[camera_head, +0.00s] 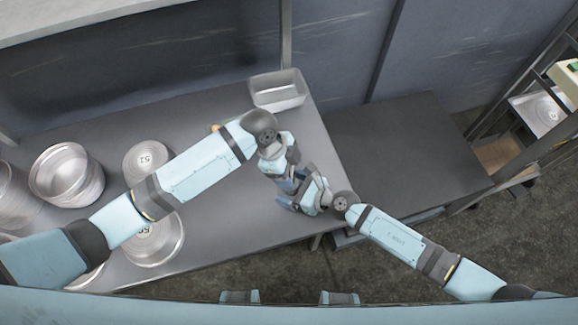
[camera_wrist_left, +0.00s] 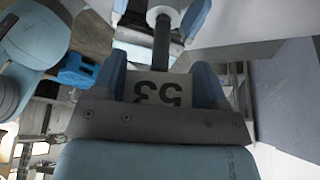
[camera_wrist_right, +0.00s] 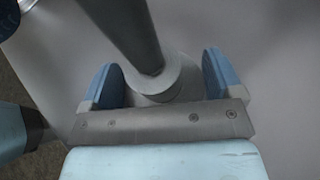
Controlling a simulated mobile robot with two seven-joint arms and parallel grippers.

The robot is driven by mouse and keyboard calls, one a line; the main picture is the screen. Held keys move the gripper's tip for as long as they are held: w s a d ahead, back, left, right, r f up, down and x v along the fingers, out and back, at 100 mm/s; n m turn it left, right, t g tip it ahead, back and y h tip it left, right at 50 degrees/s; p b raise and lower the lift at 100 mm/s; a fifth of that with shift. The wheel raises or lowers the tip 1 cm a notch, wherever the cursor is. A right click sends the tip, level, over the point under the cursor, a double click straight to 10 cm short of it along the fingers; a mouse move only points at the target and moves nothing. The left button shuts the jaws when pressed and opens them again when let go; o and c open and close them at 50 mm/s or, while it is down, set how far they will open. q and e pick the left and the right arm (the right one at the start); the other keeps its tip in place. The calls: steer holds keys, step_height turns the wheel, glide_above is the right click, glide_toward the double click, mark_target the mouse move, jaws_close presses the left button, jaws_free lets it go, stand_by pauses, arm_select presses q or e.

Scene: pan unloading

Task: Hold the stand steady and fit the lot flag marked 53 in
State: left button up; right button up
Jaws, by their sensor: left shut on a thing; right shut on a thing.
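The lot flag marked 53 (camera_wrist_left: 160,93) is a pale card with dark digits, seen upside down in the left wrist view. My left gripper (camera_wrist_left: 163,75) is shut on it. The stand (camera_wrist_right: 158,80) shows in the right wrist view as a round grey foot with a dark post rising from it. My right gripper (camera_wrist_right: 155,85) has one finger on each side of the foot and is shut on it. In the head view both grippers meet near the table's right part, hiding flag and stand. Whether the flag's lower edge sits in the stand cannot be told.
The grey table (camera_head: 215,225) carries several round metal pans (camera_head: 68,175) at left, some marked with numbers. A rectangular metal pan (camera_head: 278,90) stands at the back edge. A dark lower surface (camera_head: 400,150) lies to the right, with a rack (camera_head: 540,110) beyond.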

arm_select(q)
steer(key=shift+f, duration=0.3)
steer(key=o, duration=1)
steer(key=shift+o, duration=0.2)
steer(key=shift+r, duration=0.1)
arm_select(e)
steer(key=o, duration=0.8)
arm_select(q)
steer(key=v, duration=1.2)
arm_select(e)
steer(key=v, duration=1.2)
steer(key=shift+f, duration=0.1)
